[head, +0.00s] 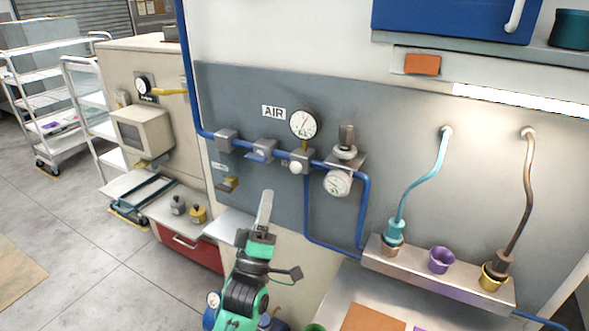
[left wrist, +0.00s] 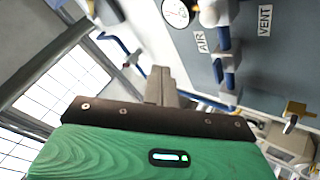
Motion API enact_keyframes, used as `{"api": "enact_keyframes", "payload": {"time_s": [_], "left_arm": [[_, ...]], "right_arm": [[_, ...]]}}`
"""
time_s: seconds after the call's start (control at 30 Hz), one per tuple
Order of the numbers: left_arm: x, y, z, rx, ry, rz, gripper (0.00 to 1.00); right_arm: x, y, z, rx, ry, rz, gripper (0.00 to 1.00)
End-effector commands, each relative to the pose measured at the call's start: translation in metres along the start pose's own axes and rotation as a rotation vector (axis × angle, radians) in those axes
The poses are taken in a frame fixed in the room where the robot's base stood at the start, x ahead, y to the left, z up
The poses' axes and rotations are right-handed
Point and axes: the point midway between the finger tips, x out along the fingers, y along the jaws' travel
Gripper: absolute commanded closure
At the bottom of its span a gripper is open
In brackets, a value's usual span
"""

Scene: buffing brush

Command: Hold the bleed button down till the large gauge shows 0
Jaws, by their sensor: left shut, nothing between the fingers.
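The large gauge (head: 304,122) is a round white dial with a red needle, on the blue pipe right of the AIR label. Its needle points up and right; I cannot read the value. It also shows at the top edge of the left wrist view (left wrist: 176,11). A round white button (head: 296,167), which looks like the bleed button, sits on the grey block just below it. It shows in the left wrist view (left wrist: 209,17) beside the gauge. My left gripper (head: 267,194) is shut and empty, below and left of the button, apart from it in the picture. My right gripper is out of view.
A smaller gauge (head: 337,183) and a regulator knob (head: 346,140) are right of the button. A shelf with cups (head: 440,282) juts out at right.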

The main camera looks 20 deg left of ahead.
Motion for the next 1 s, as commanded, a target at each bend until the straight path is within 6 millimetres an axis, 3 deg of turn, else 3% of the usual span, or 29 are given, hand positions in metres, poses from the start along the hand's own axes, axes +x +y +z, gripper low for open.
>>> {"api": "enact_keyframes", "payload": {"time_s": [0.37, 1.0], "left_arm": [[0.004, -0.004, 0.004, 0.002, -0.001, -0.001, 1.00], [0.057, -0.043, 0.042, 0.002, -0.002, -0.002, 1.00]], "right_arm": [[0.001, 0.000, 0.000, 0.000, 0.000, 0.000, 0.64], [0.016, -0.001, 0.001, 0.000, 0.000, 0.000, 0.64]]}}
